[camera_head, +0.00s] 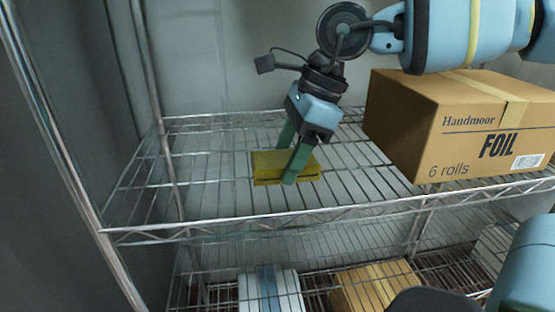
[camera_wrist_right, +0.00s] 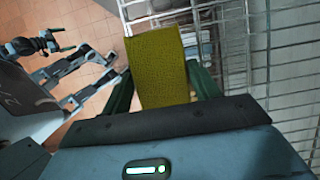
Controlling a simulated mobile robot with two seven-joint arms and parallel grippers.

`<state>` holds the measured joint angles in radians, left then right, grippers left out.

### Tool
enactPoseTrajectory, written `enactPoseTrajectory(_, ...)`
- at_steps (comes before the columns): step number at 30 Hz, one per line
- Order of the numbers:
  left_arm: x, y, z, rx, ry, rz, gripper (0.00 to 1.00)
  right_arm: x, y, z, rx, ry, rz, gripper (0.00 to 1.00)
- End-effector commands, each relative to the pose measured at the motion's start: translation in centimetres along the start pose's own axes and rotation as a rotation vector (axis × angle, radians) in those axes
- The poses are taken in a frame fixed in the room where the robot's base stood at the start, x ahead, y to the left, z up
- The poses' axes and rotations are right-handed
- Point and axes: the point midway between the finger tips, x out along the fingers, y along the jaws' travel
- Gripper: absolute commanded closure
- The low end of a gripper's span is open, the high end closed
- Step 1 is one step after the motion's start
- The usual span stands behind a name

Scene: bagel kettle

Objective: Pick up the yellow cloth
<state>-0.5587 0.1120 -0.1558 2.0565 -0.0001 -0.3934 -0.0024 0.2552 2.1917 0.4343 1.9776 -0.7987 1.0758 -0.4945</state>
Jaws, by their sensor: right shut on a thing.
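The yellow cloth (camera_head: 268,168) is a flat, folded rectangle at the wire shelf (camera_head: 215,195), left of the cardboard box. My right gripper (camera_head: 286,165) reaches down from above with its green fingers on either side of the cloth, shut on it. In the right wrist view the cloth (camera_wrist_right: 158,62) sits between the two fingers (camera_wrist_right: 162,90) and sticks out past them. I cannot tell whether the cloth touches the wires or is slightly above them. What seems to be my left gripper (camera_wrist_right: 50,42) shows small at the left of the wrist view; its jaw state is unclear.
A large cardboard foil box (camera_head: 430,130) stands on the same shelf to the right, close to my right arm. A shelf post (camera_head: 160,130) rises at the left. A lower shelf holds a white and blue pack (camera_head: 268,290) and another carton (camera_head: 375,285). The shelf's left part is bare.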

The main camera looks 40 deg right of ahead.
Motion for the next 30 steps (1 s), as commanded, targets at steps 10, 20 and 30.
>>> enactPoseTrajectory(10,0.2,-0.1,-0.3,0.0,0.008,0.0,0.0,-2.2,5.0,-3.4,-0.003,-0.007,-0.003,0.65)
enactPoseTrajectory(20,0.3,-0.1,-0.2,0.001,0.007,0.0,0.0,-3.6,8.5,-5.9,-0.004,-0.007,-0.003,0.65)
enactPoseTrajectory(30,0.6,-0.1,0.1,0.0,0.002,0.0,0.0,-4.3,10.2,-7.2,0.0,-0.004,-0.001,0.65)
